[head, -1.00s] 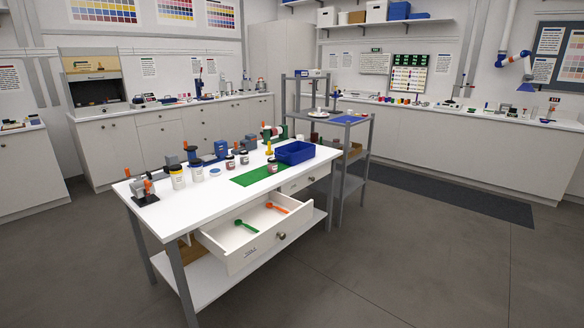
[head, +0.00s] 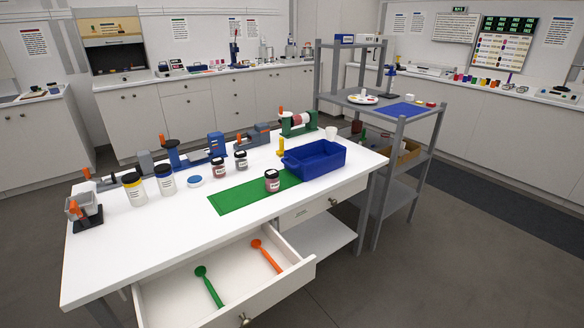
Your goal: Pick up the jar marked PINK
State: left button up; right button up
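Three small dark-lidded jars stand upright on the white table (head: 130,245). One jar (head: 272,182) stands on the green mat (head: 232,201) and has a pinkish lower part. A second jar (head: 219,170) with a reddish body and a third greyish jar (head: 240,161) stand behind the mat. Their labels are too small to read, so I cannot tell for sure which is marked PINK. Neither of my grippers is in view.
A blue bin (head: 314,160) sits right of the mat. An open drawer (head: 225,280) holds a green scoop (head: 209,286) and an orange scoop (head: 266,256). A grey shelf rack (head: 376,190) stands right.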

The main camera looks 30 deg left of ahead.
aim_at(272, 181)
jog(key=i+l+u, duration=0.1)
jog(key=i+u, duration=0.25)
jog(key=i+l+u, duration=0.3)
jog(key=i, duration=0.3)
jog(key=i+l+u, duration=0.35)
jog(key=i+j, duration=0.1)
